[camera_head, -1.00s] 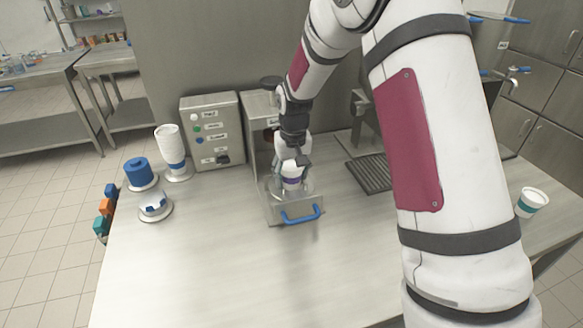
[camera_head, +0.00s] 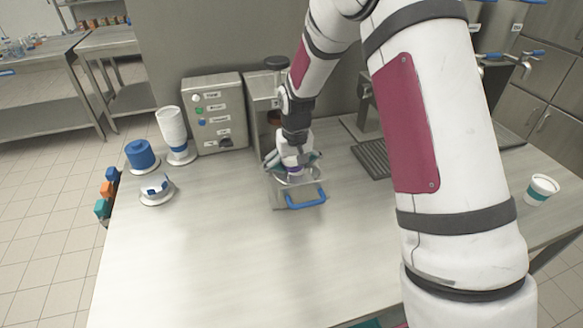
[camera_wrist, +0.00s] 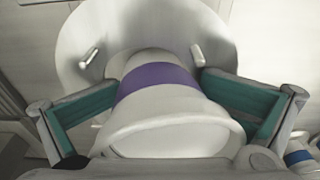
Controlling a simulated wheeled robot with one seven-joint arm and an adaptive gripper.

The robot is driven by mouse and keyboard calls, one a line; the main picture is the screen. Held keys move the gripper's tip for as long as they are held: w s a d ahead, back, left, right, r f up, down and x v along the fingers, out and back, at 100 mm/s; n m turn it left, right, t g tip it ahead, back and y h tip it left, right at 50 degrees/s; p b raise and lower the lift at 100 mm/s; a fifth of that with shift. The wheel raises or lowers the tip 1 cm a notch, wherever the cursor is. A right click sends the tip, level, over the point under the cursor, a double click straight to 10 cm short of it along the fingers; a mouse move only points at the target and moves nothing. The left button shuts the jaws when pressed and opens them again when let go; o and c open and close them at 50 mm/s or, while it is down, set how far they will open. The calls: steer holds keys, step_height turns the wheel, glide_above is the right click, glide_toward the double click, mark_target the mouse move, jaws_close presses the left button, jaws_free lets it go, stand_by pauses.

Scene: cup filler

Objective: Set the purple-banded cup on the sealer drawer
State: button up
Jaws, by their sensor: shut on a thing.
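The purple-banded cup (camera_head: 293,170) is white and sits low over the sealer drawer (camera_head: 283,201), which is pulled out and has a blue handle. My gripper (camera_head: 293,161) is around the cup from above, shut on it. In the wrist view, the cup's purple band (camera_wrist: 156,80) and wide pale rim show between my teal-padded fingers (camera_wrist: 156,74). Beyond the cup is the drawer's round metal holder (camera_wrist: 92,30) with two small pegs. The cup's far end is hidden inside the holder's outline; I cannot tell whether it is seated.
The sealer housing (camera_head: 262,92) stands behind the drawer, with a labelled control box (camera_head: 215,105) to its left. Stacked cups (camera_head: 173,128), a blue stack (camera_head: 140,153) and a lid stand (camera_head: 156,187) are further left. A teal-banded cup (camera_head: 542,188) stands far right. The front counter is clear.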

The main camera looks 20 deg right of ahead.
steer(key=shift+s+d+f, duration=0.45)
steer(key=shift+d+f, duration=0.3)
steer(key=shift+f, duration=0.05)
steer(key=o, duration=1.7)
steer(key=r, duration=0.4)
steer(key=a+r, duration=0.1)
steer(key=r, duration=0.8)
steer(key=shift+s+a+r, duration=0.2)
steer(key=shift+s+a, duration=0.05)
steer(key=shift+s, duration=0.05)
steer(key=shift+r, duration=0.1)
steer(key=s+d+r+t, duration=0.1)
steer(key=s+r, duration=0.6)
steer(key=s, duration=0.4)
steer(key=s+r+t, duration=0.1)
steer(key=s+r, duration=0.7)
steer(key=s, duration=0.4)
steer(key=shift+t, duration=0.6)
steer(key=s, duration=0.2)
steer(key=s+f, duration=0.1)
steer(key=s, duration=0.5)
steer(key=shift+s+d+f, duration=0.1)
steer(key=shift+d+f, duration=0.05)
steer(key=shift+f, duration=0.05)
